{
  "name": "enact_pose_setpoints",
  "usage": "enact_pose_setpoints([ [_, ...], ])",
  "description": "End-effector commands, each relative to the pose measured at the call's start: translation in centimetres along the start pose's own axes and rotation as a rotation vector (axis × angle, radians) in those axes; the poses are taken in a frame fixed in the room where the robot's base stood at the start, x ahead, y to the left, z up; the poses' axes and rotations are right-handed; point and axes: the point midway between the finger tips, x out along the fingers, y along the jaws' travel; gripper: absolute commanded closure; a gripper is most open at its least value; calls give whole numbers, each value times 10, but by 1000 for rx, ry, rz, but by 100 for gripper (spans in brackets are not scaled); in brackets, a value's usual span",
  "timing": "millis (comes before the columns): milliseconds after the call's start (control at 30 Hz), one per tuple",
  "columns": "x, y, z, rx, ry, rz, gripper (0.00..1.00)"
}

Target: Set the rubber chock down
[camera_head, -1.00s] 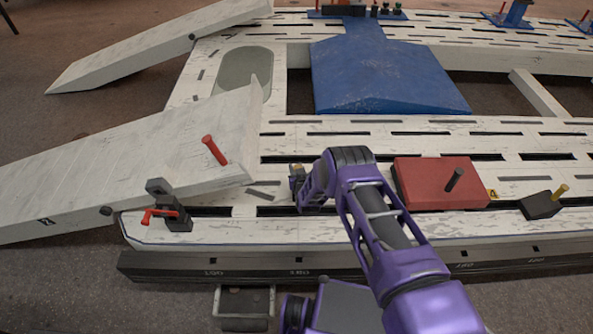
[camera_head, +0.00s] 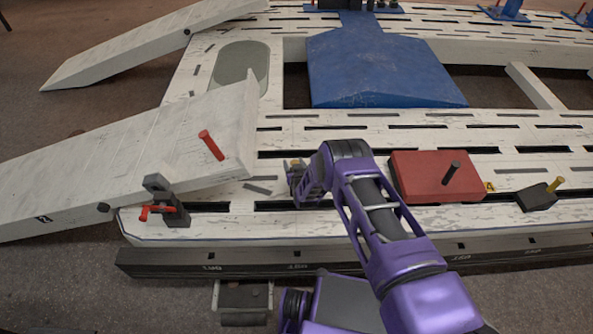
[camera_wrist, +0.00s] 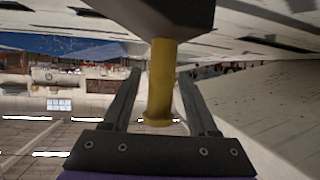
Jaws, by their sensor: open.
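In the wrist view, a dark chock (camera_wrist: 165,14) has a yellow handle (camera_wrist: 159,100) that stands between the two fingers of my gripper (camera_wrist: 159,74). A gap shows on both sides of the handle, so the gripper is open around it and not clamped. This view is upside down. In the head view, my gripper (camera_head: 292,178) is low over the front strip of the white slotted bench (camera_head: 240,228), right of the ramp. A small bit of yellow shows at it; the chock's body is mostly hidden there. I cannot tell exactly how its underside meets the deck.
A white ramp (camera_head: 120,165) with a red peg (camera_head: 210,145) and a dark clamp with a red handle (camera_head: 165,205) are to the left. A red block (camera_head: 420,175) and another dark chock with a yellow handle (camera_head: 537,199) are to the right. A blue plate (camera_head: 380,70) is behind.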

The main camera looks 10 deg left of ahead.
Motion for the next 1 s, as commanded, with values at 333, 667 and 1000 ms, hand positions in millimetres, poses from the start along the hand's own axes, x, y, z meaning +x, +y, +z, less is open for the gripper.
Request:
enact_pose_setpoints([
  [333,-60,0,-3,0,-4,0,41],
  [667,-108,0,-1,0,-2,0,41],
  [1000,-116,0,-1,0,1,0,41],
])
